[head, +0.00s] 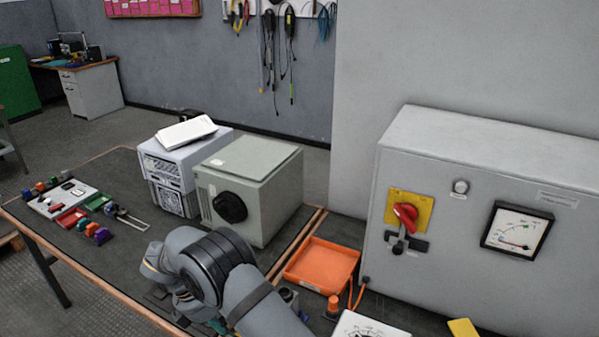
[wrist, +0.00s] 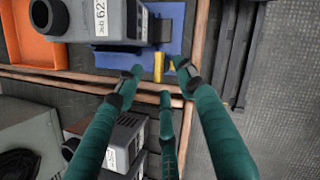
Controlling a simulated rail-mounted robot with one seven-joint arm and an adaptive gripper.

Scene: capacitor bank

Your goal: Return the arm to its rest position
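My arm (head: 215,270) is bent over the table's near edge in the head view, in front of the grey-green box. The gripper is almost wholly hidden there; only a bit of teal shows at the bottom edge. In the wrist view my gripper (wrist: 158,76) shows three teal fingers with dark tips. The fingers are spread apart with nothing visibly held between them. Beyond the tips a small yellow piece (wrist: 159,66) lies on a blue mat (wrist: 174,42); I cannot tell the gap between them and the fingers.
A grey-green box (head: 250,190) with a black knob stands near my arm. An orange tray (head: 322,264) lies right of it. A large grey cabinet (head: 470,160) with a red switch stands right. In the wrist view, a grey labelled device (wrist: 105,20) sits near the fingertips.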

